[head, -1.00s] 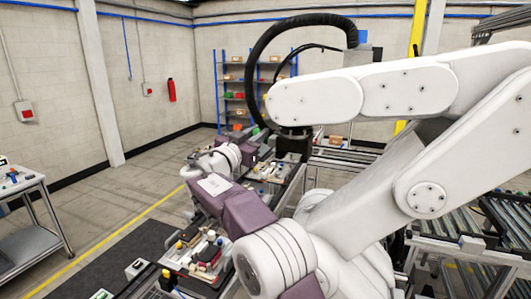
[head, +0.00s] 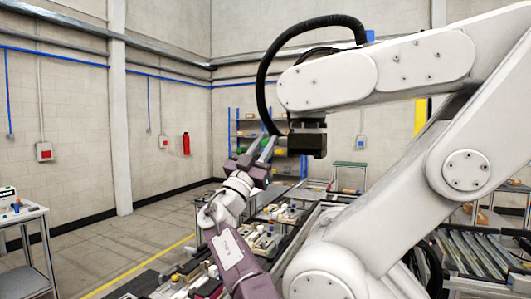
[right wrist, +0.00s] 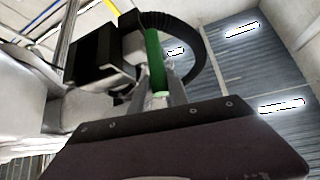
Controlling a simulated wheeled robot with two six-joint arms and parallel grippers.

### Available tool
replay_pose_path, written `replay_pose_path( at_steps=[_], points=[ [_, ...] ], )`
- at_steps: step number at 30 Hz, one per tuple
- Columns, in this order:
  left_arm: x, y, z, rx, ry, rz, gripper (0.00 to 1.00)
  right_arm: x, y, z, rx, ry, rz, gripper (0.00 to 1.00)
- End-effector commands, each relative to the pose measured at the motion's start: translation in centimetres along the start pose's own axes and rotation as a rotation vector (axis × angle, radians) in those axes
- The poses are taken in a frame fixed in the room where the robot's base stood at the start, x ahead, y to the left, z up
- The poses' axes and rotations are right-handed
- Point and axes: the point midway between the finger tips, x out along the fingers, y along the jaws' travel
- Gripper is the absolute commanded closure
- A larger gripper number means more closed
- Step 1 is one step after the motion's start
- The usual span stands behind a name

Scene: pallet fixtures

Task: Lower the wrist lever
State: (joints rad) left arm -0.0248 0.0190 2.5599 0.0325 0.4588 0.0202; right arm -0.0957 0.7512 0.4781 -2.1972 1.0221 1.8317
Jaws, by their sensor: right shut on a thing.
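The wrist lever (right wrist: 154,62) is a green grip seen in the right wrist view, standing up beside a black block (right wrist: 103,55). My right gripper (head: 267,145) reaches up to the end of the large white robot arm (head: 400,72), beside the black wrist block (head: 307,138). In the right wrist view its grey fingers (right wrist: 163,96) are shut on the lower part of the green lever. My left gripper is not in view.
A black hose (head: 270,70) arches above the black wrist block. Benches with small parts (head: 265,240) lie below, and a roller conveyor (head: 470,255) is at the right. A grey cart (head: 25,240) stands at the far left. The floor between is clear.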

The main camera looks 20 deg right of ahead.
Motion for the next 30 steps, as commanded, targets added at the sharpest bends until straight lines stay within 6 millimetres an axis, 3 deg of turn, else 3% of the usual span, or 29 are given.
replay_pose_path(
  at_steps=[18, 19, 21, 30],
  points=[
    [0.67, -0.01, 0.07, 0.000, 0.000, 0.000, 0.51, 0.01, 0.11, -0.01, 0.005, 0.036, -0.005, 1.00],
    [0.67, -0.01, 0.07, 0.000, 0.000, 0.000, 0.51, 0.01, 0.11, -0.01, 0.005, 0.036, -0.005, 0.77],
    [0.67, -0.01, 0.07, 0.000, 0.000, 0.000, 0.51, 0.00, 0.11, 0.00, 0.005, 0.036, -0.005, 0.58],
    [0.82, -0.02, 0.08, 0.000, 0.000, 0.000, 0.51, -0.17, 0.07, 0.12, 0.005, 0.034, -0.005, 0.58]
  ],
)
